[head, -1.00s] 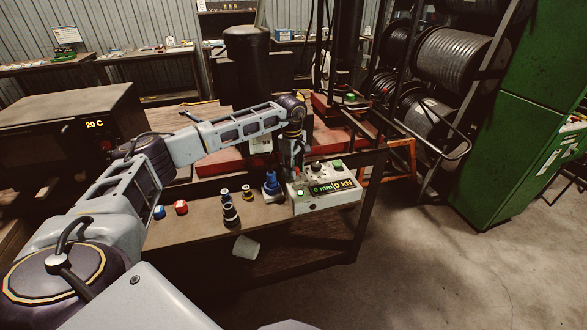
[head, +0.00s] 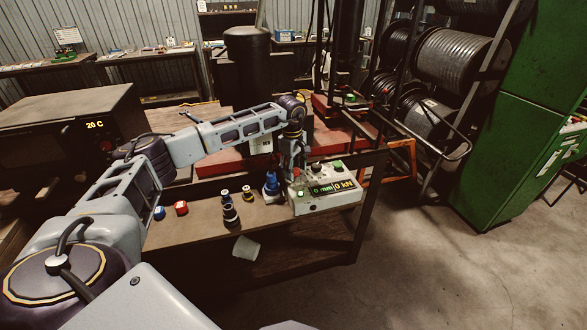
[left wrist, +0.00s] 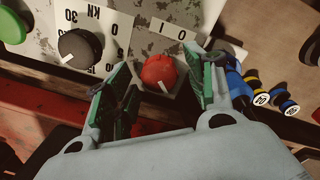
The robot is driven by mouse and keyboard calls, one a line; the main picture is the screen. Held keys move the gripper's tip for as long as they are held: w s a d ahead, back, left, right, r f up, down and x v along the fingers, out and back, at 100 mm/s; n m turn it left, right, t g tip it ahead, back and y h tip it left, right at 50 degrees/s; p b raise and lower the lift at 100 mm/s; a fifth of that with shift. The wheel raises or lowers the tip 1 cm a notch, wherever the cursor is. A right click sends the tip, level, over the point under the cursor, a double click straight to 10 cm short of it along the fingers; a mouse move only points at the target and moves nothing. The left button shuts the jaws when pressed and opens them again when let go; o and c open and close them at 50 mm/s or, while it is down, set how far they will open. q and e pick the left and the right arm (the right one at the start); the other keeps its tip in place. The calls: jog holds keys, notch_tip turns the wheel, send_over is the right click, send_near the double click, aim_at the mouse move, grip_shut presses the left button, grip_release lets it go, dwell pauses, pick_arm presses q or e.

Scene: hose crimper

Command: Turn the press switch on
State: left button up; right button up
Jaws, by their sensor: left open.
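The press control box (head: 326,202) stands on the bench's right end, with a lit display reading 0 mm and 0 kN. In the left wrist view, a red rotary knob (left wrist: 158,72) with a white pointer mark sits on its panel, near a printed 1 and 0. My left gripper (left wrist: 162,88) is open, with one green-padded finger on each side of the red knob. I cannot tell whether the fingers touch it. In the head view my left gripper (head: 298,178) is over the box's left end, partly covering it. My right gripper is not in view.
A black knob (left wrist: 80,47) with a kN scale is beside the red knob. Blue and dark fittings (head: 230,213) stand left of the box. A white cup-like container (head: 246,248) is below the bench top. Cable reels and a green cabinet (head: 520,130) stand right.

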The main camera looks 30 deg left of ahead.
pick_arm(q)
notch_tip(320, 180, up, 12)
jog(key=shift+s, duration=0.3)
dwell(0.5)
dwell(0.4)
